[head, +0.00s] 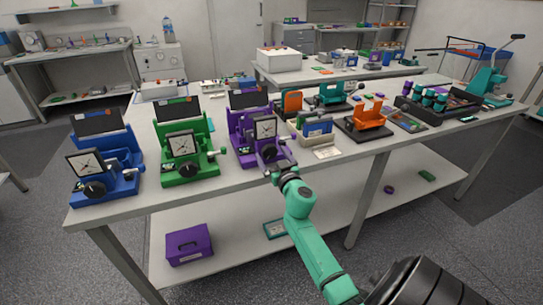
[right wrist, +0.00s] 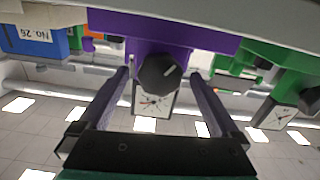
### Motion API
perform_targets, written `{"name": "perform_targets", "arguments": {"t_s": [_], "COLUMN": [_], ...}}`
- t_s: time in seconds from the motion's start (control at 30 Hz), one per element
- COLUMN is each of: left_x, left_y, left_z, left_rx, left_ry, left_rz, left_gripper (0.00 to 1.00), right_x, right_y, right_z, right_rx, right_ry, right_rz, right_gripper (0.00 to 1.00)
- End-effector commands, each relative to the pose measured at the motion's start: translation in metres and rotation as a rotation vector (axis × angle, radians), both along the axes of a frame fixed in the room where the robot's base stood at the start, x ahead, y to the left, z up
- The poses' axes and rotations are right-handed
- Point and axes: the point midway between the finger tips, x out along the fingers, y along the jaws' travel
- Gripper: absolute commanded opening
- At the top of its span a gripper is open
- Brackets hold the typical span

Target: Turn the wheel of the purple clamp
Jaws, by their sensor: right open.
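The purple clamp (head: 240,122) stands on the long table, with a square white dial on its front. Its dark round wheel (head: 269,152) sits low on the front; in the right wrist view, which looks upside down, the wheel (right wrist: 158,74) is near the middle with a pale pointer line. My right gripper (head: 279,168) is at the table's front edge, just in front of the wheel. In the right wrist view the gripper (right wrist: 160,76) is open, one finger on each side of the wheel, with visible gaps. My left gripper is not in view.
A green clamp (head: 185,168) and a blue clamp (head: 122,180) stand to the left. A box of cards (head: 303,138) and an orange holder (head: 371,118) on a black base stand to the right. A purple box (head: 189,245) sits on the lower shelf.

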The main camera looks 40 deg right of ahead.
Motion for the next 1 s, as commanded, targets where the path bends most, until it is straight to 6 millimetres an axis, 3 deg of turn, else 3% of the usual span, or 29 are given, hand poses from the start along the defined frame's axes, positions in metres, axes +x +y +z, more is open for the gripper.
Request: {"name": "perform_targets", "arguments": {"t_s": [0.23, 0.27, 0.4, 0.47, 0.5, 1.0], "left_x": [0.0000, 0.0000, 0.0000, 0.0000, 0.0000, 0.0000], "left_y": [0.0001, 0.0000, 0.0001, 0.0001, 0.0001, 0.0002], "left_z": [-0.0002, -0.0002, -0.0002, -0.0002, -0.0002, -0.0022], "left_rx": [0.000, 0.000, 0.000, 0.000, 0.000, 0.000], "left_ry": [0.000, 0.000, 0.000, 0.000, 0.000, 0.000], "left_rz": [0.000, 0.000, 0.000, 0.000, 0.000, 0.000], "left_gripper": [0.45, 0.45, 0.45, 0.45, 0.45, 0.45], "right_x": [0.0028, 0.0027, 0.0025, 0.0025, 0.0024, 0.0024], "right_y": [-0.0008, -0.0007, -0.0007, -0.0007, -0.0006, -0.0004], "right_z": [0.0001, 0.0001, 0.0000, -0.0001, -0.0001, -0.0010], "right_rx": [-0.001, -0.001, -0.001, -0.001, -0.001, -0.121], "right_ry": [0.000, 0.000, 0.001, 0.001, 0.001, 0.044], "right_rz": [0.000, 0.000, 0.000, 0.000, 0.000, 0.001], "right_gripper": [0.98, 0.94, 0.41, 0.18, 0.12, 0.13]}}
